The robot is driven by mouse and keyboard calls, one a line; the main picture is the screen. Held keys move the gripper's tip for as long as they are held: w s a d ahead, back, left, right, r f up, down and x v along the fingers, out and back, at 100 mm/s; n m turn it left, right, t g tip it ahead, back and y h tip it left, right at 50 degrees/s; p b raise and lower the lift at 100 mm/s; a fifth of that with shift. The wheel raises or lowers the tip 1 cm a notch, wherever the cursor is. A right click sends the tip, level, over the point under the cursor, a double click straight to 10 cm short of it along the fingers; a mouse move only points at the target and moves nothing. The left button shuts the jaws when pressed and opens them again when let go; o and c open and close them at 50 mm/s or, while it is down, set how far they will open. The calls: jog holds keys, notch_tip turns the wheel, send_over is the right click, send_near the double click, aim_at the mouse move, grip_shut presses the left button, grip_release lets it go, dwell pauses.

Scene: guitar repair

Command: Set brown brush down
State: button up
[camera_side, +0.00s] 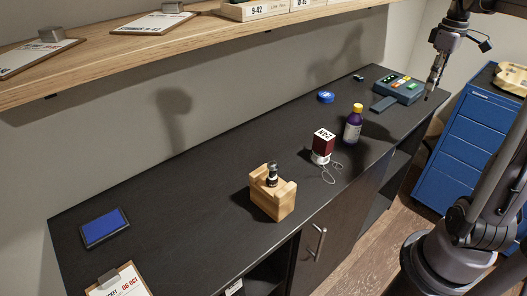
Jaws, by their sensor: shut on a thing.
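My gripper (434,80) is at the upper right, above the right end of the black bench, near the grey-green device. It points downward and is shut on a small thin thing, taken as the brown brush, whose dark tip (427,96) shows just below the fingers. Its colour and full shape are too small to tell, and the fingers hide most of it. I cannot tell whether the tip touches the bench top (190,190).
A grey-green device with coloured buttons (405,88), purple bottle (353,124), blue round tin (326,97), dark red stamp block (323,143) with cord, and wooden block (272,197) holding a dark tool stand on the bench. A blue pad (104,228) lies left. Blue drawers (465,140) stand right.

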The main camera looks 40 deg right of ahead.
jog(key=shift+w+a+f, duration=0.3)
jog(key=shift+w+f, duration=1.35)
jog(key=shift+f, duration=1)
jog(key=shift+w+a+f, duration=0.25)
jog(key=shift+w+f, duration=1.4)
jog(key=shift+f, duration=1.05)
jog(key=shift+w+a+f, duration=0.3)
jog(key=shift+w+f, duration=1.35)
jog(key=shift+f, duration=1)
jog(key=shift+f, duration=0.1)
jog(key=o, duration=0.9)
